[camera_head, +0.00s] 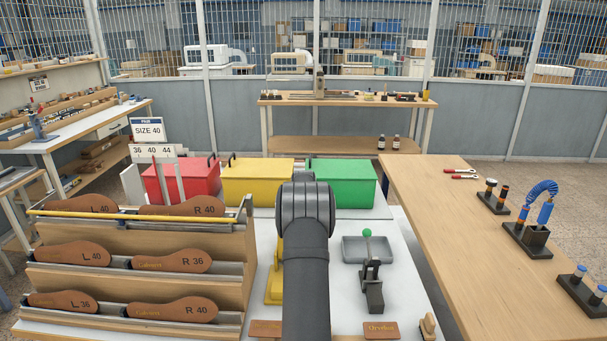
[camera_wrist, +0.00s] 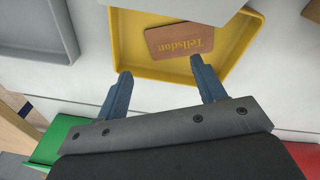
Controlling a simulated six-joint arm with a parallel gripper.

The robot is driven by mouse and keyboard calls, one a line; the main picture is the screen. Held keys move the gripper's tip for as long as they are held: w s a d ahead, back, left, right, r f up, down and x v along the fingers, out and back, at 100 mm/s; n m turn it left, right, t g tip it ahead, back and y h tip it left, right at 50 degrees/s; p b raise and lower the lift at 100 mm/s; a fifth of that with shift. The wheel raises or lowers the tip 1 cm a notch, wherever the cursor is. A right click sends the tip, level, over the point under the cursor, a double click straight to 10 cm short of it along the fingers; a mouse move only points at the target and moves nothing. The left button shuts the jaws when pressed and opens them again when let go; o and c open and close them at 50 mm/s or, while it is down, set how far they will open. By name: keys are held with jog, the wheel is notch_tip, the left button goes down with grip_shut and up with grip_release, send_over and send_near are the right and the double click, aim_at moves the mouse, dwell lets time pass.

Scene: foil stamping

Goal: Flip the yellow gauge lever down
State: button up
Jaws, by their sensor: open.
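A long yellow bar (camera_head: 140,215) runs level across the top row of the wooden insole rack at left in the head view. I cannot tell whether it is the gauge lever; no other yellow lever shows clearly. My gripper (camera_wrist: 160,67) is open and empty in the wrist view, its two blue-grey fingers apart over the edge of a yellow tray (camera_wrist: 150,71). A brown patch (camera_wrist: 180,40) marked "Tellsdon" lies in this tray. In the head view, my arm hides my gripper and part of the yellow tray (camera_head: 272,292).
The rack (camera_head: 140,233) holds several brown insoles. Red (camera_head: 201,178), yellow (camera_head: 258,181) and green (camera_head: 341,181) bins stand behind. A green-knobbed lever device (camera_head: 373,290) stands right of my arm, before a grey tray (camera_head: 354,250).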

jog(key=s+f+m+g+y, duration=0.1)
jog(key=s+y, duration=0.1)
jog(key=shift+s+f+m+y, duration=0.15)
jog(key=shift+f+m+y, duration=0.05)
jog(key=shift+m+y, duration=0.1)
jog(key=c, duration=1.1)
jog(key=shift+s+a+f+m+y, duration=0.1)
jog(key=shift+s+m+y, duration=0.25)
jog(key=shift+y, duration=0.15)
grip_shut()
jog(key=shift+s+a+m+y, duration=0.15)
jog(key=shift+s+m+y, duration=0.4)
jog(key=shift+y, duration=0.45)
jog(key=shift+s+r+m+y, duration=0.4)
jog(key=shift+r+y, duration=0.1)
jog(key=shift+y, duration=0.5)
jog(key=r+m+y, duration=0.1)
jog(key=r+y, duration=0.1)
jog(key=shift+s+m+t+y, duration=0.1)
jog(key=shift+m+t+y, duration=0.2)
jog(key=shift+t+y, duration=0.1)
jog(key=d+r+m+t+y, duration=0.5)
jog(key=r, duration=0.1)
jog(key=shift+w+r+t+y, duration=0.2)
jog(key=shift+t+y, duration=0.1)
jog(key=shift+y, duration=0.1)
